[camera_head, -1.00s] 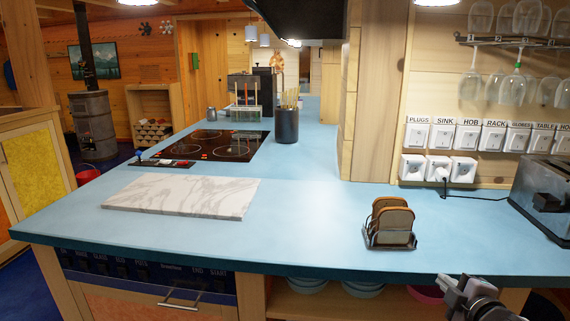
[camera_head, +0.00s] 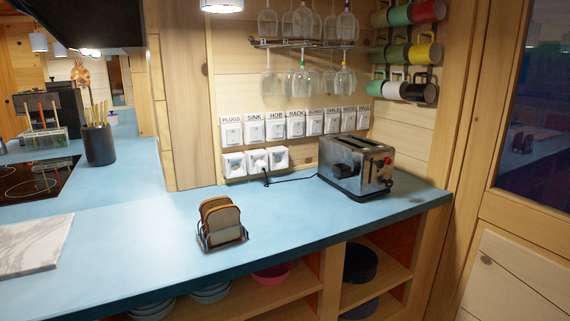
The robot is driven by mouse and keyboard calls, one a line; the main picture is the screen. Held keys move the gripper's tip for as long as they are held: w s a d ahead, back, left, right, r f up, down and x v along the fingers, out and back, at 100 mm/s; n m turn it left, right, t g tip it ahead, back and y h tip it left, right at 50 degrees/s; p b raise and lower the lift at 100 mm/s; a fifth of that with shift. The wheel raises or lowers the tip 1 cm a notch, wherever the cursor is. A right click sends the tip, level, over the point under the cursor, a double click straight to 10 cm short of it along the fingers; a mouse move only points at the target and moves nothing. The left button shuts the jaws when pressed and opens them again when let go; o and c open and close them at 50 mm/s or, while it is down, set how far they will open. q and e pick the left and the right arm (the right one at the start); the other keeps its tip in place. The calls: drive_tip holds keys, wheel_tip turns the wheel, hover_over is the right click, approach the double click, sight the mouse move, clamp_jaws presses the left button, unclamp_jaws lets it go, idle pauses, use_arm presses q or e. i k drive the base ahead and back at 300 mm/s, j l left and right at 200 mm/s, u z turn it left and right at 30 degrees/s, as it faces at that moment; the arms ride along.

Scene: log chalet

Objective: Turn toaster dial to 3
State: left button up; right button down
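A metal toaster (camera_head: 357,166) stands at the right end of the blue counter, near the wall. Its end face, turned to the right and toward me, carries a red button and dark knobs, among them what looks like the dial (camera_head: 389,182). The dial's setting is too small to read. A dark lever shows on its left side. Neither of my grippers is in the head view.
A toast rack (camera_head: 222,224) with bread slices stands on the blue counter (camera_head: 300,222), left of the toaster. A cable runs from the toaster to the wall sockets (camera_head: 256,161). Mugs (camera_head: 408,50) and glasses hang above. The counter between rack and toaster is clear.

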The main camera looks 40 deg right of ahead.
sight(390, 183)
drive_tip(key=z, duration=1.85)
drive_tip(key=i+l+z, duration=0.25)
drive_tip(key=k+l, duration=0.05)
drive_tip(key=l, duration=0.05)
